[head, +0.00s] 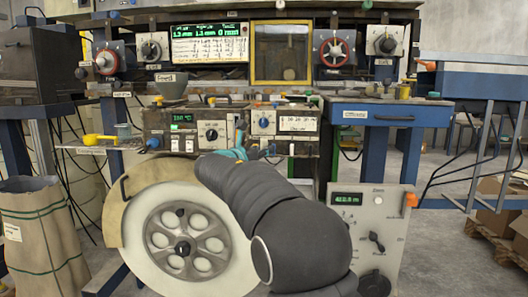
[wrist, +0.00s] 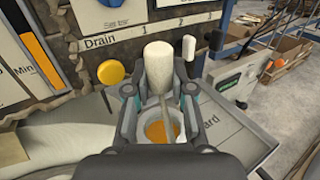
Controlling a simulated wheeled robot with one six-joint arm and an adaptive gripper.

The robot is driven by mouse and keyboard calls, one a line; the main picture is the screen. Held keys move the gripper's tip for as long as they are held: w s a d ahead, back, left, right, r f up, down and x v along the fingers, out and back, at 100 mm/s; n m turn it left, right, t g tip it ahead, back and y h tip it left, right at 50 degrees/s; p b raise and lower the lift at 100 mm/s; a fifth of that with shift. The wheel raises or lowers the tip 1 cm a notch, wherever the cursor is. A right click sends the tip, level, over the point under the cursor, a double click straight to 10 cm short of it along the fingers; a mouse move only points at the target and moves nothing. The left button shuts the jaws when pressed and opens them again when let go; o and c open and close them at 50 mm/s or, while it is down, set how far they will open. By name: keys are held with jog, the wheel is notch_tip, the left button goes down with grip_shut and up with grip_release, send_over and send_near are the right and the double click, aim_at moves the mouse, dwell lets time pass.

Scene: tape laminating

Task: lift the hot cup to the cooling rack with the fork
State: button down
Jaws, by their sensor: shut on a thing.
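In the wrist view my gripper (wrist: 160,92) is shut on a tool with a thick pale handle (wrist: 159,64) and a thin grey shaft, which looks like the fork. Its far end is not clear. A round grey rim with orange inside (wrist: 160,131) shows between the finger bases; I cannot tell whether it is the hot cup. In the head view my gripper (head: 238,150) is a small teal and dark shape in front of the control boxes, largely hidden by my arm. I cannot make out the cooling rack in either view.
A panel marked Drain (wrist: 100,43) with a yellow knob (wrist: 110,72) stands close beyond the gripper. In the head view a large pale wheel (head: 183,245) is left of my arm. A grey meter box (head: 375,228) is at right, a blue drawer (head: 375,115) above it.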

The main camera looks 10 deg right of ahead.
aim_at(264, 139)
jog(key=shift+r, duration=2.45)
jog(key=shift+s, duration=0.1)
jog(key=s+a+r, duration=0.2)
jog(key=s+r, duration=0.3)
jog(key=r, duration=0.1)
jog(key=shift+s, duration=0.3)
jog(key=shift+d+t, duration=0.15)
jog(key=shift+t, duration=0.15)
jog(key=n+t+y, duration=0.1)
jog(key=n+y, duration=0.1)
jog(key=r+n+t+y+b, duration=0.1)
jog(key=n+t+y, duration=0.1)
jog(key=y, duration=0.1)
dwell(0.4)
